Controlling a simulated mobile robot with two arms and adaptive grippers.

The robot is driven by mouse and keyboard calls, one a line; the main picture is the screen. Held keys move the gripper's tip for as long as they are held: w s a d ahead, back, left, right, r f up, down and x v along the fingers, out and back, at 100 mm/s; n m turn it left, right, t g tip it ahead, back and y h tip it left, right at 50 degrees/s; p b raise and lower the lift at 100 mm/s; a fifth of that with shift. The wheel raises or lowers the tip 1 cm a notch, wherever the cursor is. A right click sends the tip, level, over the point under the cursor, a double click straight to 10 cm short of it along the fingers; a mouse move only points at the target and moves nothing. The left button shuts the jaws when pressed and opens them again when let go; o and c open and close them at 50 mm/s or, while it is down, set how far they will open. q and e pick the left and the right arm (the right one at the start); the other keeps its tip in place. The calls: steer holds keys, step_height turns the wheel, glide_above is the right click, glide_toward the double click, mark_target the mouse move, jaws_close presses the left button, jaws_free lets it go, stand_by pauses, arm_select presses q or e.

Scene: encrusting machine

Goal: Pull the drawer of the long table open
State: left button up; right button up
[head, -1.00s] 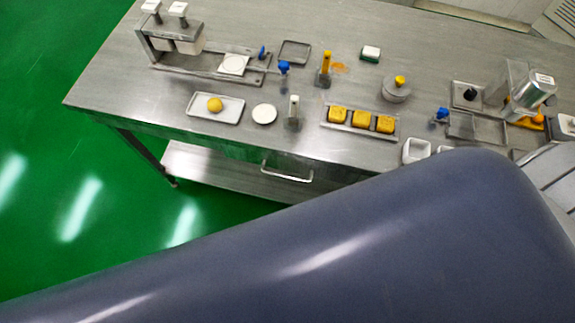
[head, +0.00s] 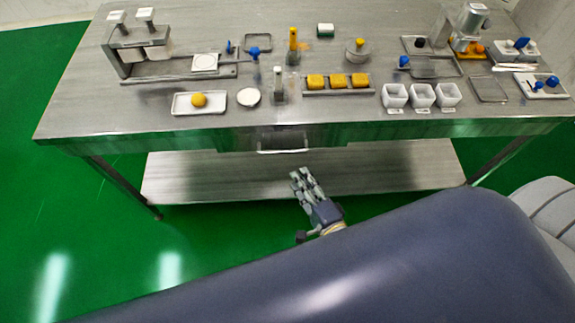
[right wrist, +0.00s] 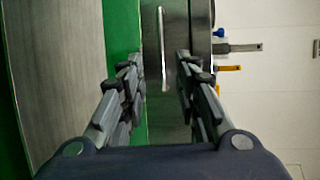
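The long steel table (head: 330,118) spans the head view. Its drawer (head: 283,136) is in the front edge, left of centre, and looks shut. The drawer's bar handle (head: 283,151) runs along its lower front; in the right wrist view the handle (right wrist: 163,50) is a pale upright bar. My right gripper (head: 301,174) is just in front of and below the handle in the head view. In the right wrist view its two fingers (right wrist: 157,75) are apart, with the handle ahead between them, and nothing is held. My left gripper is not in view.
The tabletop holds a press (head: 135,45), a white tray with a yellow ball (head: 199,100), yellow blocks (head: 338,81) and white cups (head: 422,95). A lower shelf (head: 210,177) lies under the table. Green floor (head: 110,240) is clear in front at the left.

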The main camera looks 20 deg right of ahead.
steer(key=x, duration=1.1)
steer(key=shift+d+p, duration=0.2)
steer(key=shift+p, duration=0.25)
steer(key=shift+r, duration=0.15)
jaws_close()
